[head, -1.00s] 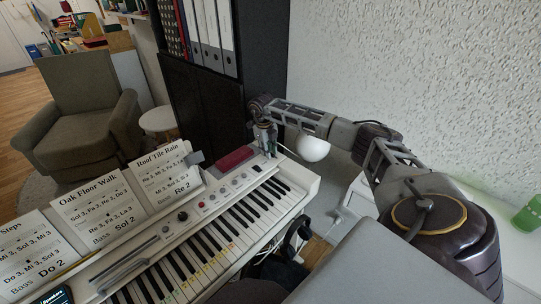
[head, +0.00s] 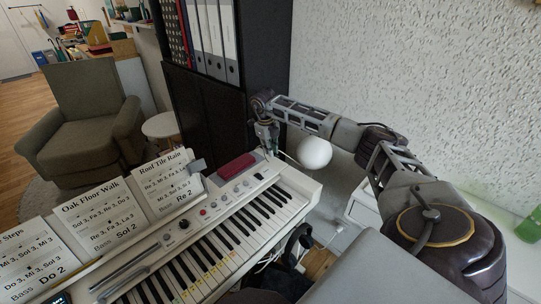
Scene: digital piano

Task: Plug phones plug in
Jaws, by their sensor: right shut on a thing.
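The digital piano (head: 210,228) is white and runs from the lower left to the middle of the view. My right gripper (head: 268,151) points down at the piano's far right corner, just above or beside its top panel. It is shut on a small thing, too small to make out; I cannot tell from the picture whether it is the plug. Black headphones (head: 297,241) hang by the front right of the piano. The socket cannot be made out. My left gripper is not in view.
A red box (head: 236,166) lies on the piano top, close to my right gripper. Song sheets (head: 95,217) stand along its back. A white globe (head: 314,152) sits below my right forearm. A black shelf with binders (head: 212,110) stands behind, and a textured wall is at right.

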